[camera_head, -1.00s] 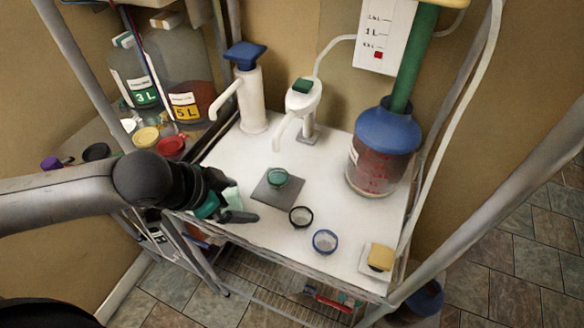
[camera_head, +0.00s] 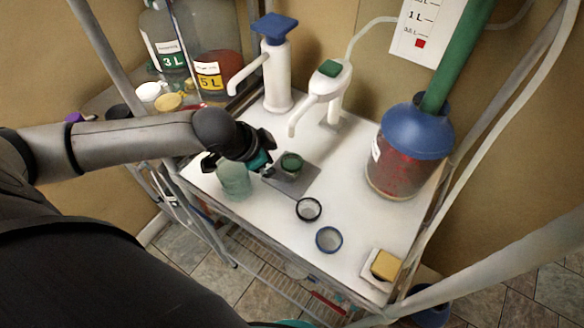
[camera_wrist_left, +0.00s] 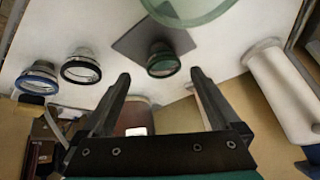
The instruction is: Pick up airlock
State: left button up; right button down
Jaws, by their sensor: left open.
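No part is labelled airlock; small cups with coloured rims stand on the white table. The green-rimmed cup (camera_head: 291,163) stands on a dark grey square pad (camera_head: 305,180); it also shows in the left wrist view (camera_wrist_left: 163,62). A black-rimmed cup (camera_head: 308,209) and a blue-rimmed cup (camera_head: 329,239) stand nearer the front edge. My left gripper (camera_head: 262,170) is open, just left of the green-rimmed cup. In the left wrist view its parted fingers (camera_wrist_left: 158,82) point toward that cup, with nothing between them. My right gripper is not in view.
A translucent green jar (camera_head: 233,182) stands close by my left gripper. White pump bottle (camera_head: 277,80), white tap (camera_head: 325,92) and blue-topped bucket (camera_head: 405,160) stand behind. A yellow block (camera_head: 385,265) sits at the front right corner. The table's middle right is clear.

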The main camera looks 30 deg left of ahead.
aim_at(294, 168)
pick_arm(q)
jog(key=shift+b+x, duration=0.35)
jog(key=shift+x, duration=2.8)
jog(key=shift+w+a, duration=0.15)
jog(key=c, duration=1.4)
